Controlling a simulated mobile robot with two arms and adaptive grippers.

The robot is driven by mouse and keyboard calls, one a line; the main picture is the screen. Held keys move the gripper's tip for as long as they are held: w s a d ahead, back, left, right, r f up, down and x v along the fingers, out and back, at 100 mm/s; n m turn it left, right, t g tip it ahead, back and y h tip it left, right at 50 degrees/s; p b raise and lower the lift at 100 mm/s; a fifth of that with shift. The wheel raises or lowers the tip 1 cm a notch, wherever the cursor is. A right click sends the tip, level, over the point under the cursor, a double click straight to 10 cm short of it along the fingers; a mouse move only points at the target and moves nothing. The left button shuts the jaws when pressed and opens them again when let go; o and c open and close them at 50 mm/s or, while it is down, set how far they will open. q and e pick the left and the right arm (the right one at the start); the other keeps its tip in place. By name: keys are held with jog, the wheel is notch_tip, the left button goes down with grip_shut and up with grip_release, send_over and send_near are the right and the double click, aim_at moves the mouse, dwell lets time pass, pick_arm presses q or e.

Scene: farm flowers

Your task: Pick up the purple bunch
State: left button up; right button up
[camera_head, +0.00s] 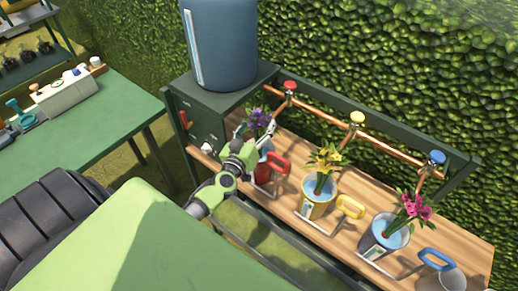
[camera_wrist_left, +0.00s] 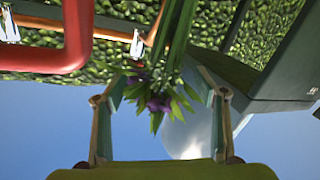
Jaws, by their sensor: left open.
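The purple bunch (camera_head: 257,119) stands upright above a red bucket (camera_head: 264,172) at the left end of the wooden bench. My left gripper (camera_head: 256,132) is at the bunch and partly covers it and the bucket. In the left wrist view the purple flowers (camera_wrist_left: 157,103) and green stems hang upside down between the two spread fingers of my left gripper (camera_wrist_left: 160,84). The fingers are open, with gaps visible beside the leaves. My right gripper is not in view.
A yellow bunch (camera_head: 325,158) in a yellow bucket and a pink bunch (camera_head: 412,207) in a grey-blue bucket stand to the right. A copper pipe (camera_head: 325,108) with coloured taps runs behind. A blue tank (camera_head: 222,45) stands at the back left. A red handle (camera_wrist_left: 75,45) is close by.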

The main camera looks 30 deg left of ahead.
pick_arm(q)
jog(key=shift+x, duration=1.1)
jog(key=shift+f, duration=0.15)
jog(key=shift+s, duration=0.1)
jog(key=shift+c, duration=0.3)
jog(key=c, duration=1.8)
jog(key=shift+o, duration=0.2)
